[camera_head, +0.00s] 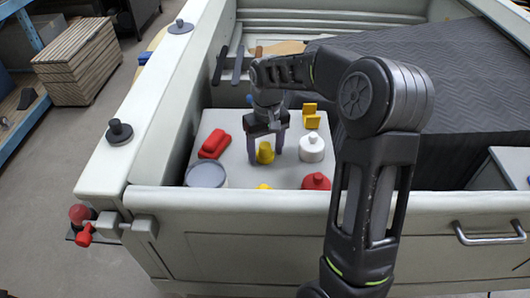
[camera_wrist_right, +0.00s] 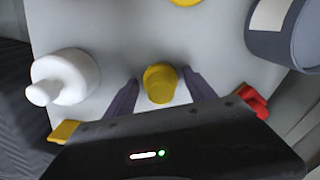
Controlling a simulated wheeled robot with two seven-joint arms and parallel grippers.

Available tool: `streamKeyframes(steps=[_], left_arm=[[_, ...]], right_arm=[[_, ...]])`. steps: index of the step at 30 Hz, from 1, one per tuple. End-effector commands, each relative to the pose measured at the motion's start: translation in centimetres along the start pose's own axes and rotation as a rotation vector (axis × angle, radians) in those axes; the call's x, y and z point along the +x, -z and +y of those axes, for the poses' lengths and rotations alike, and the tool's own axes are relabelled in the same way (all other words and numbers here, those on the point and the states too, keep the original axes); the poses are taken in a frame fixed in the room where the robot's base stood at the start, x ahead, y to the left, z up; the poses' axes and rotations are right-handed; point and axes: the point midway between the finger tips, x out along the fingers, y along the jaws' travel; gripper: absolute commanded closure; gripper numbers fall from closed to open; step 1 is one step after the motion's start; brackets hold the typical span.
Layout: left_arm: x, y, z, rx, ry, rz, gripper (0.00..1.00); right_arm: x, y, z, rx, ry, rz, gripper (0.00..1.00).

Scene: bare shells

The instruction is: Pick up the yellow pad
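A small yellow rounded piece (camera_head: 265,153), which I take to be the yellow pad, stands on the pale grey tray-like surface (camera_head: 235,165). My right gripper (camera_head: 265,158) points down over it, with one finger on each side. In the right wrist view, the yellow piece (camera_wrist_right: 160,83) sits between the two open fingers (camera_wrist_right: 160,77), with a gap on both sides. Two other yellow things are near: an angular, chair-like one (camera_head: 311,116) behind to the right, and one (camera_head: 263,187) partly hidden by the front wall. My left gripper is not in view.
A white knobbed piece (camera_head: 312,147) stands close on the right. A red piece (camera_head: 214,144) and a grey round container (camera_head: 206,175) are on the left. A red knob (camera_head: 316,182) is near the front wall (camera_head: 240,203). A dark ribbed cover (camera_head: 440,80) lies right.

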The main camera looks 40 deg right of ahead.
Motion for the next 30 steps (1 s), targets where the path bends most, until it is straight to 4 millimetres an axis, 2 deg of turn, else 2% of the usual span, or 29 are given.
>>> streamKeyframes(steps=[2,20,30], left_arm=[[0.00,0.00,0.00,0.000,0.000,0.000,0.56],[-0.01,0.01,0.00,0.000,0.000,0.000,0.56],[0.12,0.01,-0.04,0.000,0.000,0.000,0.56]], right_arm=[[-0.01,0.00,0.00,0.000,0.000,0.000,0.44],[0.00,0.00,0.00,0.000,0.000,0.000,0.93],[-0.52,0.06,-0.01,0.000,0.000,0.001,0.93]])
